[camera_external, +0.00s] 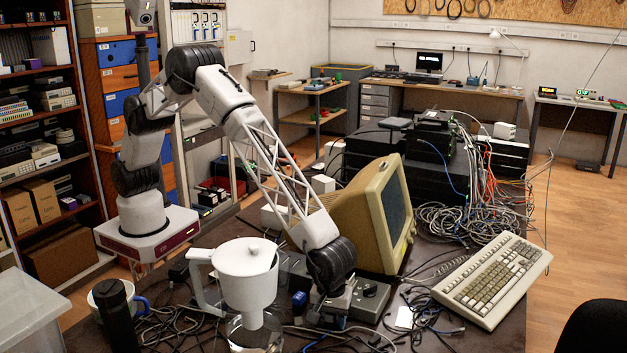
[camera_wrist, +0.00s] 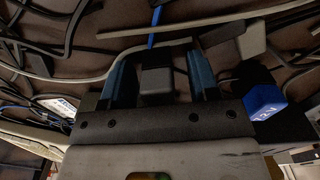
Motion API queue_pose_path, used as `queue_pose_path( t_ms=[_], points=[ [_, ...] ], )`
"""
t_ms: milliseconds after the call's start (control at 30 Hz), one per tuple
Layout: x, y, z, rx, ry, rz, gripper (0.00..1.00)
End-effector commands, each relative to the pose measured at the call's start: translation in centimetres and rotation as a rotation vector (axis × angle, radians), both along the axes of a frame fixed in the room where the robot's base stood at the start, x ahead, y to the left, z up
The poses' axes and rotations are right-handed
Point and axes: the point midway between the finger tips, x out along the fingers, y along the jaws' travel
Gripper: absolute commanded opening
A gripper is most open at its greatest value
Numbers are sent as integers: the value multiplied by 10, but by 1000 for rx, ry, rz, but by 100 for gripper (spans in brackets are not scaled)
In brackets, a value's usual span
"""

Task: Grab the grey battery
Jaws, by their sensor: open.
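My gripper (camera_wrist: 157,62) is open, with its two blue-lined fingers pointing toward the cluttered table top in the wrist view. A small dark block with a grey end, which looks like the grey battery (camera_wrist: 156,84), sits between the fingers. Gaps show on both sides of it, so the fingers look apart from it. In the external view my gripper (camera_external: 330,312) is low over the table, behind and right of the white coffee maker. The grey battery cannot be made out there.
A blue-ended battery (camera_wrist: 263,103) lies just right of my gripper and also shows in the external view (camera_external: 299,299). Cables (camera_wrist: 60,62) cross the table around it. A white coffee maker (camera_external: 247,275), a beige monitor (camera_external: 362,215) and a keyboard (camera_external: 490,279) stand nearby.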

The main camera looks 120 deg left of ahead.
Motion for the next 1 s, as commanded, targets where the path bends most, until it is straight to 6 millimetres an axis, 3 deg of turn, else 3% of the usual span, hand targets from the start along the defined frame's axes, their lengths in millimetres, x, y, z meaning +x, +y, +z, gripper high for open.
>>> queue_pose_path(
  t_ms=[467, 833, 1000],
  points=[
    [0, 0, 0, 0, 0, 0, 55],
    [0, 0, 0, 0, -1, 0, 0],
    [0, 0, 1, 0, -1, 0, 0]
  ],
)
